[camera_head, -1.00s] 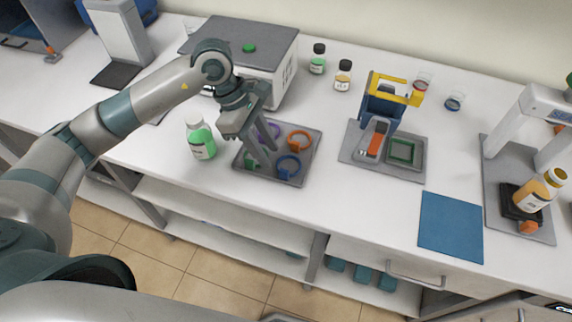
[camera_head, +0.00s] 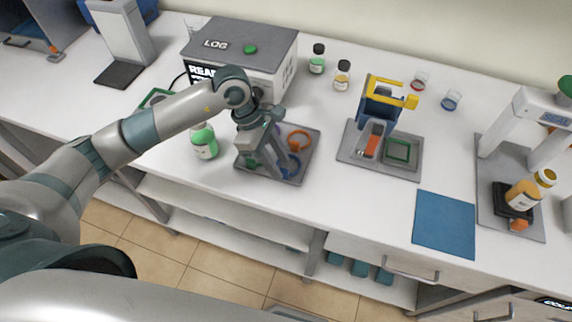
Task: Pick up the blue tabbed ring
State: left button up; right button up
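The blue tabbed ring (camera_head: 292,168) lies on the grey tray (camera_head: 303,173) near the middle of the counter, at the tray's front right. My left gripper (camera_head: 276,170) points down over the tray, just left of the blue ring, and hides part of it. Its fingers look open, with nothing seen held between them. I cannot tell whether a fingertip touches the ring. An orange ring (camera_head: 298,141) lies behind the blue one. A green ring (camera_head: 252,163) and a purple ring (camera_head: 275,131) are partly hidden by the gripper. My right gripper is not in view.
A green bottle (camera_head: 204,142) stands close left of the tray. A grey box-shaped device (camera_head: 243,45) stands behind it. A fixture with a yellow handle (camera_head: 388,96) is to the right. A blue mat (camera_head: 444,225) lies farther right; bare counter separates them.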

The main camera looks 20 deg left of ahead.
pick_arm(q)
jog(key=shift+p+x, duration=0.35)
jog(key=shift+x, duration=0.75)
grip_shut()
